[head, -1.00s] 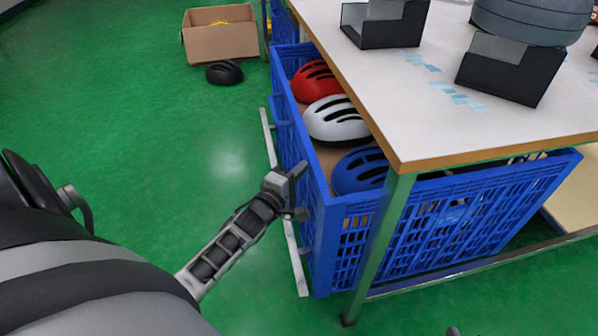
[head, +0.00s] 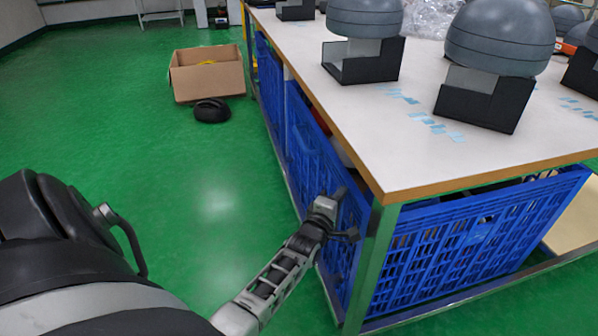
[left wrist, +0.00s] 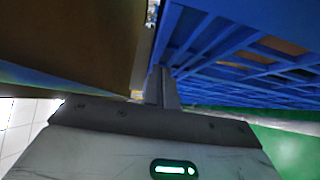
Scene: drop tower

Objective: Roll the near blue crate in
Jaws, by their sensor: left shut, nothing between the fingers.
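The near blue crate (head: 461,240) stands under the white-topped table, mostly beneath its top. Only a little of its contents shows between its rim and the table edge. My left gripper (head: 338,214) is shut and empty, at the crate's outer left face near the front table leg. It looks close against that face; the exact contact is hidden. In the left wrist view the shut fingers (left wrist: 160,88) point along the blue lattice (left wrist: 240,50) of the crate, with a brown surface on the left. My right gripper is not in view.
The table (head: 420,165) carries grey domes on dark stands. Its green front leg (head: 372,262) is just right of my left gripper. Another blue crate (head: 268,80) is farther along. A cardboard box (head: 207,76) and a dark helmet (head: 211,110) lie on open green floor.

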